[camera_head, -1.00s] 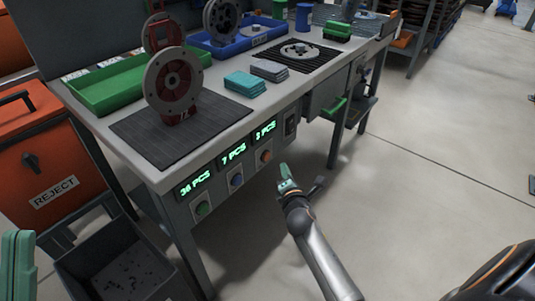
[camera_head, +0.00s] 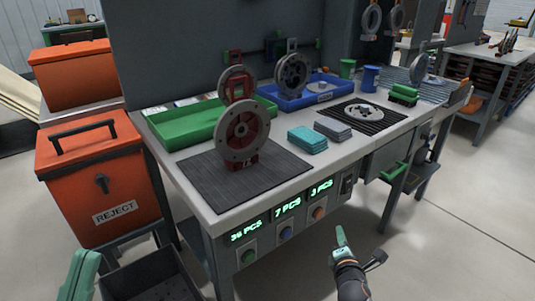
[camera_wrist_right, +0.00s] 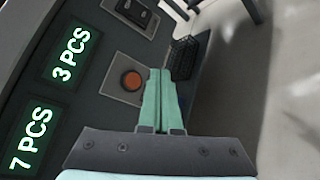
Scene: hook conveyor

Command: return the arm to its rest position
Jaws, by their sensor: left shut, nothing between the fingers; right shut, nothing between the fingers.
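My right gripper (camera_head: 341,238) is shut and empty, in front of the workbench's front panel at the lower right of the head view. In the right wrist view its green fingers (camera_wrist_right: 159,100) are pressed together, beside the orange button (camera_wrist_right: 132,81) in the picture; whether they touch it cannot be told, though the head view shows a gap to the panel. My left gripper (camera_head: 80,275) shows only in part at the lower left edge of the head view, shut, with nothing seen in it.
The workbench (camera_head: 215,215) carries a green tray (camera_head: 190,133), a blue tray (camera_head: 325,92), and a wheel-like part (camera_head: 242,132) standing on a dark mat (camera_head: 195,181). An orange reject bin (camera_head: 95,175) stands left. A dark grey bin (camera_head: 150,275) is below. Floor at right is clear.

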